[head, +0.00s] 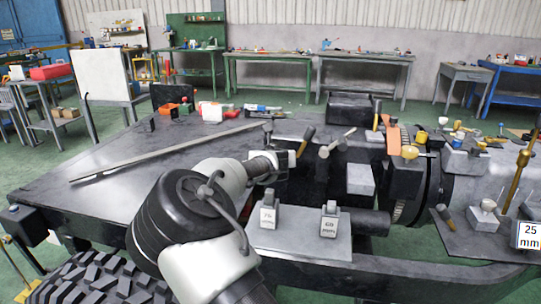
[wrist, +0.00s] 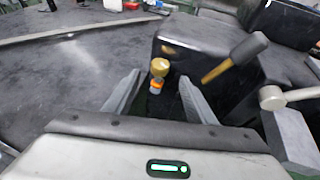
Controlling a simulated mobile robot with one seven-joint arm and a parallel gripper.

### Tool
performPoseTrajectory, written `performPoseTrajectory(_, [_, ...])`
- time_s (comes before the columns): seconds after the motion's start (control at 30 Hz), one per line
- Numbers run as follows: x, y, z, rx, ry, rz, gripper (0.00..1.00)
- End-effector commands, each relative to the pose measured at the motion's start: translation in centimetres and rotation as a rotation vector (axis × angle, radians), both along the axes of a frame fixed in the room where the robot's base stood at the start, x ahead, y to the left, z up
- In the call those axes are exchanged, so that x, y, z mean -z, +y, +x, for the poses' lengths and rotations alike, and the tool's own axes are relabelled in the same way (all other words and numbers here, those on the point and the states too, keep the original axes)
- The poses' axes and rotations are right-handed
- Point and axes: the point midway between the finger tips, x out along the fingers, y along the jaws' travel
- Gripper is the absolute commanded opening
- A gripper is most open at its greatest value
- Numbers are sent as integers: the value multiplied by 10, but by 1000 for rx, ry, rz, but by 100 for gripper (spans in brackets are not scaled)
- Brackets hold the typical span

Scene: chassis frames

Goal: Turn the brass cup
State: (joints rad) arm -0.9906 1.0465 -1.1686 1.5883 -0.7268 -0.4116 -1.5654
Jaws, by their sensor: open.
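A small brass-coloured, rounded piece (wrist: 159,67) with an orange band below it shows in the wrist view, ahead of and between my fingers. It looks like a brass cup, though it is small in the picture. My gripper (wrist: 157,92) is open, one grey finger on each side of this piece, with nothing visibly held. I cannot tell whether either finger touches it. In the head view my gripper (head: 284,161) is beside the left end of the dark machinery, and the piece is not clear there. Another brass-coloured cup (head: 410,152) sits farther right on the machinery.
A mallet (wrist: 236,57) with a dark head lies just right of my fingers, and a pale-headed hammer (wrist: 272,97) is farther right. A long metal bar (head: 165,153) lies across the flat deck. Two labelled weights (head: 268,214) (head: 329,222) stand on a grey plate in front.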

Motion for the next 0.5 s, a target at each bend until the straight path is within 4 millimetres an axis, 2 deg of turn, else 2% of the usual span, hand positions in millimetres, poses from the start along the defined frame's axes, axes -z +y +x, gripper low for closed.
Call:
performPoseTrajectory(0.1, [11,-1,26,2,0,-1,50])
performPoseTrajectory(0.3, [25,1,61,2,0,0,50])
performPoseTrajectory(0.5, [34,3,80,2,1,1,50])
